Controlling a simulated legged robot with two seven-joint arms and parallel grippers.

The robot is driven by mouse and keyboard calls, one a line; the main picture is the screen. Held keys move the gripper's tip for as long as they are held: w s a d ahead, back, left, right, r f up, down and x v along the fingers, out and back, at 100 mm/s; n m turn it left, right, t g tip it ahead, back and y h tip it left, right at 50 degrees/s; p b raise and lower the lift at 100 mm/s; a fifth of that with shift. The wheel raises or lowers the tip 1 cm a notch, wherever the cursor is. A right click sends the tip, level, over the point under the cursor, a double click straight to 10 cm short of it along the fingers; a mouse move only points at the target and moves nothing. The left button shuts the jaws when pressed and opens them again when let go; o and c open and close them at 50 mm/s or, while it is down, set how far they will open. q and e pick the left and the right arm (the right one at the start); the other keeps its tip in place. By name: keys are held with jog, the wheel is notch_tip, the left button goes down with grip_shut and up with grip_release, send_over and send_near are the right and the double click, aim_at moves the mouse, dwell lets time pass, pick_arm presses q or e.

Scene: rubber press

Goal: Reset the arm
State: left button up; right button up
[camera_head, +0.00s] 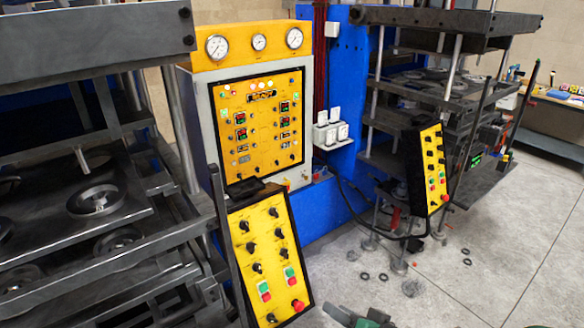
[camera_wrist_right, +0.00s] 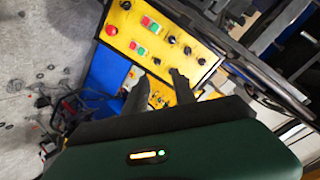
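My right gripper (camera_head: 346,316) shows only in part at the bottom edge of the head view, low and to the right of the near yellow control panel (camera_head: 262,246). In the right wrist view my right gripper (camera_wrist_right: 160,77) has its two dark fingers apart with nothing between them. Beyond the fingers is a yellow panel (camera_wrist_right: 160,42) with black knobs, green and red buttons and a red round button. The fingers look clear of it, though the exact gap cannot be told. My left gripper is in neither view.
A dark press (camera_head: 95,200) with ring-shaped moulds stands at the left. A gauge cabinet (camera_head: 258,120) is in the middle. Another press (camera_head: 440,85) with a yellow panel (camera_head: 433,168) stands at the right. Small rings (camera_head: 467,262) lie on the grey floor (camera_head: 500,285), otherwise open at lower right.

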jog(key=s+d+f+g+h+b, duration=0.25)
jog(key=f+b, duration=0.25)
jog(key=f, duration=0.4)
jog(key=s+d+f+g+h+b, duration=0.1)
jog(key=d+f+h+b, duration=0.35)
jog(key=f, duration=0.35)
pick_arm(q)
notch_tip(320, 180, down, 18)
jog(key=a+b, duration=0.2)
jog(key=b, duration=0.5)
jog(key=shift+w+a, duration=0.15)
pick_arm(e)
jog(key=s+f+n+g, duration=0.1)
jog(key=s+f+g, duration=0.3)
jog(key=s+f, duration=0.4)
jog(key=shift+s+a+n, duration=0.25)
jog(key=shift+s+n, duration=0.05)
jog(key=shift+s, duration=0.5)
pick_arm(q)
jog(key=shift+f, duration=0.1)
pick_arm(e)
jog(key=shift+d, duration=0.15)
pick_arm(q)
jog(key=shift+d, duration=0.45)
pick_arm(e)
jog(key=shift+d, duration=0.3)
